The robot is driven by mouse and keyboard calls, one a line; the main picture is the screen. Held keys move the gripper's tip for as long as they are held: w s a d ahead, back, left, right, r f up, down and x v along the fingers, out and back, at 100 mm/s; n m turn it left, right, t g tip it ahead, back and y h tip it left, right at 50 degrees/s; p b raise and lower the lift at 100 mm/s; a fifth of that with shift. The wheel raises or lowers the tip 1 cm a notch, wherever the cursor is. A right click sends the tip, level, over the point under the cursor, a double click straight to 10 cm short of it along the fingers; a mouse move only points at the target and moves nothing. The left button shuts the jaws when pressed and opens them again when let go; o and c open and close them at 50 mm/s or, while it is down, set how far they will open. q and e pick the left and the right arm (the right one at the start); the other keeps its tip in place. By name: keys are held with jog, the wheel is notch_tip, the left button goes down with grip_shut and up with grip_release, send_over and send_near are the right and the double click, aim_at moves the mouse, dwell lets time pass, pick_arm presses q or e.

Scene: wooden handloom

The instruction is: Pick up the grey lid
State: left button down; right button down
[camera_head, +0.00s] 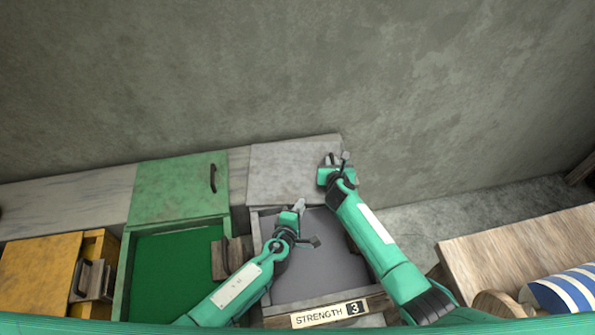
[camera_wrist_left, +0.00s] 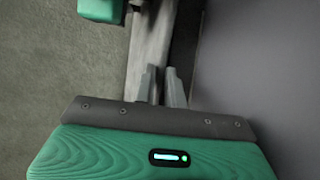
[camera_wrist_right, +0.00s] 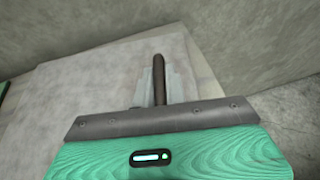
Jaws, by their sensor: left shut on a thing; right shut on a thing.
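The grey lid (camera_head: 285,175) is a pale weathered panel at the back of the open grey box in the head view. It also fills much of the right wrist view (camera_wrist_right: 95,90). My right gripper (camera_head: 340,162) is shut on the dark bar handle (camera_wrist_right: 160,75) near the lid's right side. My left gripper (camera_head: 300,207) is at the lid's lower edge, above the back of the box. In the left wrist view it is shut on a grey wooden edge (camera_wrist_left: 150,45); I cannot tell whether this is lid or box rim.
The grey box (camera_head: 285,307) carries a "STRENGTH 3" label. Left of it are an open green box (camera_head: 122,285) with its green lid (camera_head: 175,190), and a yellow box (camera_head: 35,280). A wooden bench (camera_head: 500,255) with a striped roll (camera_head: 565,292) is at right. A wall stands behind.

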jog(key=shift+d+r+p, duration=0.1)
jog(key=shift+r+p, duration=1.65)
jog(key=shift+r, duration=0.3)
jog(key=shift+d+f, duration=0.1)
